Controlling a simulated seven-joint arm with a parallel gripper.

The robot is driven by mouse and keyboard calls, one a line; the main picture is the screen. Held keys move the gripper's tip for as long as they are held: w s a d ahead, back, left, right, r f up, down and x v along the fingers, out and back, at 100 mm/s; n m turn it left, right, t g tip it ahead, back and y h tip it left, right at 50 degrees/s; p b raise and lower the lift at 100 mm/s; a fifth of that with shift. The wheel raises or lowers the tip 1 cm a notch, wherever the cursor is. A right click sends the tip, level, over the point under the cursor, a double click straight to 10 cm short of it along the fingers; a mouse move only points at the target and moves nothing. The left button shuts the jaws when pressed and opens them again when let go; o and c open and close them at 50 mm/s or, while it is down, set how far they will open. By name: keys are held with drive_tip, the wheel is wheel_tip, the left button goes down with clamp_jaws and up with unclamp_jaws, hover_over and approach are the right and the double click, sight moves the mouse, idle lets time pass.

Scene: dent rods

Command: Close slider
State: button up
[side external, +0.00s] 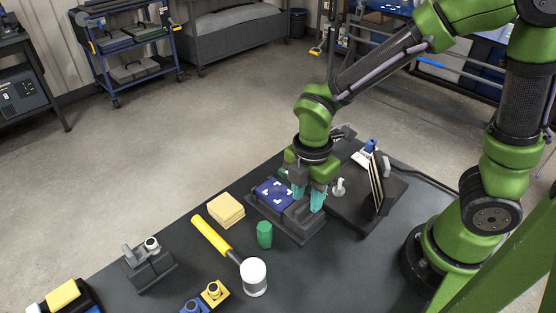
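A dark slider base (299,233) sits on the table, with a blue plate (273,194) with white corner marks on its left part. I take this to be the slider. My gripper (308,196) points down over the right part of the base, just right of the blue plate. Its two teal fingertips are apart, with a visible gap between them. I see nothing held in the gap. The fingers hide part of the base, and whether they touch it is too small to tell.
A green cylinder (264,234), a mallet with a yellow handle (210,235) and yellow blocks (226,209) lie in front and left. A dark board with an upright panel (376,184) stands close on the right. A grey fixture (149,266) stands at left.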

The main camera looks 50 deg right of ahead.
drive_tip(key=shift+f, duration=0.85)
drive_tip(key=shift+c, duration=0.4)
clamp_jaws()
drive_tip(key=shift+w, duration=0.1)
